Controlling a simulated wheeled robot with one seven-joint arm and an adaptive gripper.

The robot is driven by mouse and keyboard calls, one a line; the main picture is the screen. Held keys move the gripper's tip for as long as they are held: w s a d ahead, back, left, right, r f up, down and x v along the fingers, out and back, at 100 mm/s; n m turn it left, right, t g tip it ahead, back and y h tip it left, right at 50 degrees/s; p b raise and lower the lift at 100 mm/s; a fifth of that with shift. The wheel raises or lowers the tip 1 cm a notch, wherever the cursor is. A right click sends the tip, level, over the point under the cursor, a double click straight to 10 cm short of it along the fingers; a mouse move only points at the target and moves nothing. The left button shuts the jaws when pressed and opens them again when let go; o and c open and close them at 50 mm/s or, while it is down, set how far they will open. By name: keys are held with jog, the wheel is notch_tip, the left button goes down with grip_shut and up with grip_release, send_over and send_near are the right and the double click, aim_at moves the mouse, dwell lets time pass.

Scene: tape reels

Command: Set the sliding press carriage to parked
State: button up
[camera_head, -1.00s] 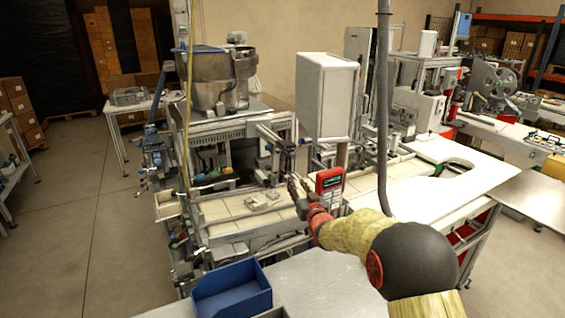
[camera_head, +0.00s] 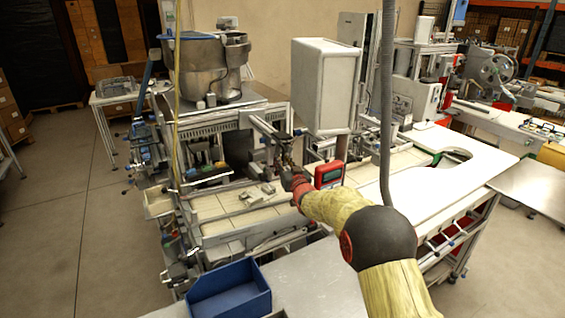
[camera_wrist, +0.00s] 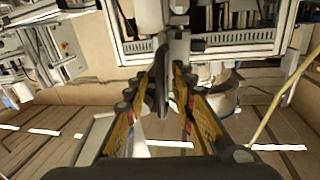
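My gripper (camera_head: 284,158) is at the front of the machine, just below the end of a grey rail arm with dark fittings (camera_head: 277,134). That rail assembly looks like the press carriage, but I cannot tell its slide position. In the wrist view my gripper (camera_wrist: 172,76) shows two yellow-padded fingers with a gap between them. A dark upright bar (camera_wrist: 162,82) shows in or behind this gap, nearer the left finger. I cannot tell whether the fingers touch it. A grey metal column (camera_wrist: 179,45) stands just beyond the fingertips.
A red handheld-like box (camera_head: 328,174) stands close right of my gripper. A white cabinet (camera_head: 322,86) hangs above it, and a grey hose (camera_head: 386,110) runs down at right. A blue bin (camera_head: 230,292) sits in front. Small metal parts (camera_head: 257,195) lie on the tiled bed.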

jog(key=shift+w+a, duration=0.1)
jog(key=shift+w, duration=0.15)
jog(key=shift+c, duration=0.4)
grip_shut()
dwell(0.4)
